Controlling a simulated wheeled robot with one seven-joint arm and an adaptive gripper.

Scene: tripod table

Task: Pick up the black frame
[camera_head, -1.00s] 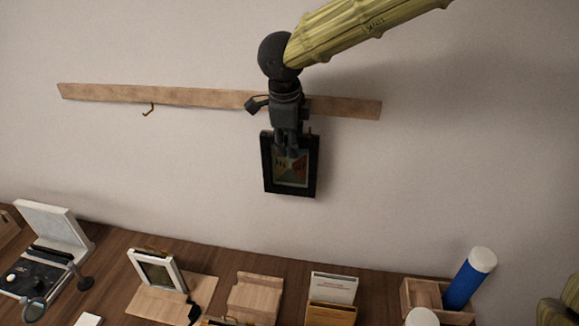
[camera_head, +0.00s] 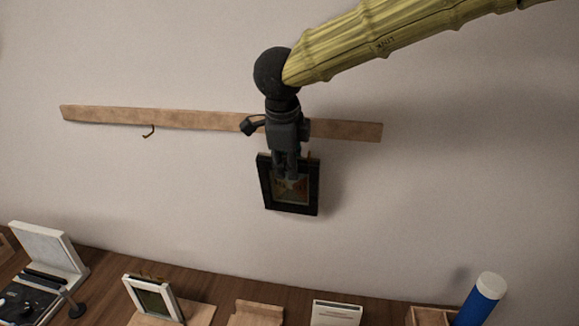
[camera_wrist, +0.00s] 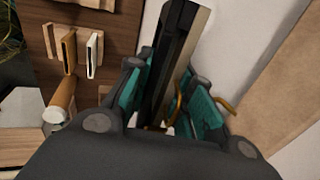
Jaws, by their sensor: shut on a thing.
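The black frame (camera_head: 312,190) holds a small coloured picture and is in front of the wall, just below the wooden rail, in the head view. My gripper (camera_head: 287,176) comes down from above and is shut on the frame's upper part, covering some of it. In the wrist view the frame (camera_wrist: 168,75) shows edge-on between the teal-padded fingers of my gripper (camera_wrist: 170,105). A brass hook (camera_wrist: 178,108) shows beside the frame there. I cannot tell whether the frame still touches the hook.
The wooden rail (camera_head: 215,121) crosses the wall behind my gripper, with a free hook (camera_head: 149,132) at its left. On the table below stand a white frame (camera_head: 155,297), a white-lidded device (camera_head: 48,248) and a blue cylinder (camera_head: 481,301). The wall around the frame is clear.

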